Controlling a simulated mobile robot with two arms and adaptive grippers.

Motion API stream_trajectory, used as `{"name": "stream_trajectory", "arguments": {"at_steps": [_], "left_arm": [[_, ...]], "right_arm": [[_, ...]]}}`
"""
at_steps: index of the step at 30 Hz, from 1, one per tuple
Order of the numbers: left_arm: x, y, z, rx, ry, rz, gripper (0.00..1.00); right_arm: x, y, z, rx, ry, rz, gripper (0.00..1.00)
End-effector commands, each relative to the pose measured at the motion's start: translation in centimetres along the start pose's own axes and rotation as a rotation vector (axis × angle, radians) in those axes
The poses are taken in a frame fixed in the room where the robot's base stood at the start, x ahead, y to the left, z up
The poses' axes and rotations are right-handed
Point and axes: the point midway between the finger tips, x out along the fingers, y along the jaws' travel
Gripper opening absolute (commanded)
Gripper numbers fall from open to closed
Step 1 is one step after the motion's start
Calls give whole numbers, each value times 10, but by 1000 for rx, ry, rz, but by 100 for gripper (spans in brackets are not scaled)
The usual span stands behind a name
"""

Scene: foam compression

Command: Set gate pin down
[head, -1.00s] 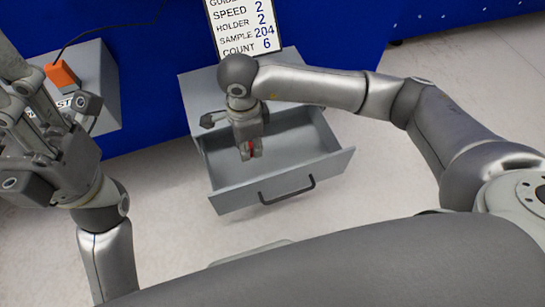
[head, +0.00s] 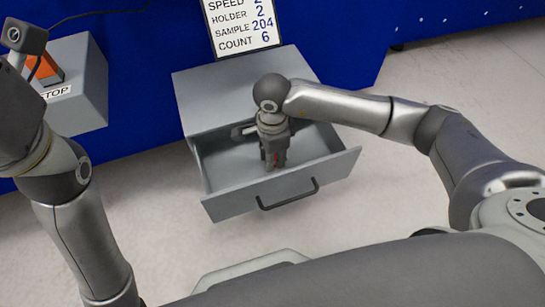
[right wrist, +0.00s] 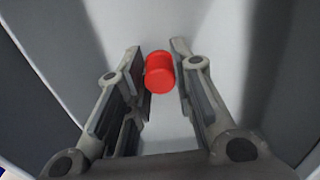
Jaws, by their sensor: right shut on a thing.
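The red gate pin (right wrist: 159,72) shows as a short red cylinder between the fingertips of my right gripper (right wrist: 163,65) in the right wrist view. In the head view my right gripper (head: 274,163) points down inside the open grey drawer (head: 322,167) and is shut on the pin, of which only a bit of red shows. I cannot tell whether the pin touches the drawer floor. My left gripper (head: 24,42) is only partly in view at the upper left edge, and its fingers cannot be made out.
The drawer's front panel with a dark handle (head: 287,194) stands close to my right gripper, and the grey cabinet top (head: 225,95) is behind. A sign (head: 243,28) stands at the back.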

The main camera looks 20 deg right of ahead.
Motion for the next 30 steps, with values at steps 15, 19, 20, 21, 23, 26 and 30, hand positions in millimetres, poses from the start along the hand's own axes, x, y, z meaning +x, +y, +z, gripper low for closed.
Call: {"name": "stream_trajectory", "arguments": {"at_steps": [15,19,20,21,23,26,30], "left_arm": [[1,1,-1,1,5,3,40],[1,1,-1,0,4,2,40],[1,1,-1,0,4,2,40],[1,1,-1,0,5,2,40],[2,0,-1,0,5,3,40],[6,0,-1,0,8,2,40],[-3,-3,7,-5,-41,-17,40]], "right_arm": [[2,0,0,0,1,0,45],[2,0,0,0,1,0,45],[2,0,0,0,1,0,45],[2,0,0,0,1,0,45],[1,0,0,0,0,0,45],[-5,0,0,0,0,-1,45],[-27,-1,0,1,1,-3,45]]}}
